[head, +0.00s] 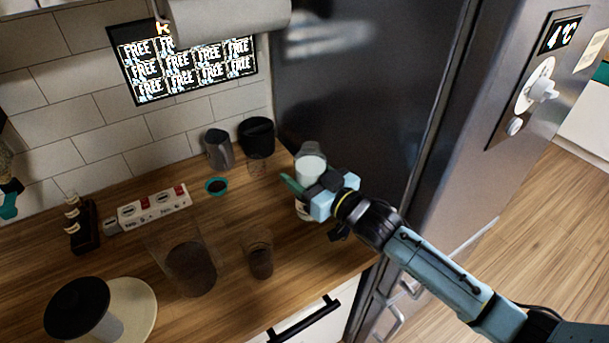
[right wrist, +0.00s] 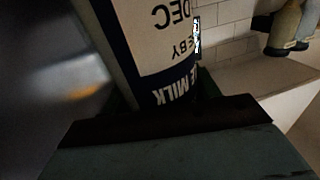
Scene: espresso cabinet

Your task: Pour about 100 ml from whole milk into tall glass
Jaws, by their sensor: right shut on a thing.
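The whole milk bottle (head: 311,164), clear with white milk inside, stands about upright at the right end of the counter, by the fridge. My right gripper (head: 308,188) is shut around its middle. In the right wrist view the bottle's label (right wrist: 165,45) fills the space between the fingers, with "MILK" upside down. I cannot tell whether the bottle's base touches the counter. A clear glass (head: 258,255) with a dark-looking lower part stands nearer the front edge, left of the bottle; it looks like the tall glass. My left gripper does not show.
A larger clear vessel (head: 188,265) stands left of the glass. A small glass (head: 257,166), a metal pitcher (head: 218,148), a black container (head: 257,135) and a teal-rimmed dish (head: 216,187) are behind. A box (head: 154,207) and a black-lidded item (head: 78,306) are left. The fridge (head: 365,90) bounds the right.

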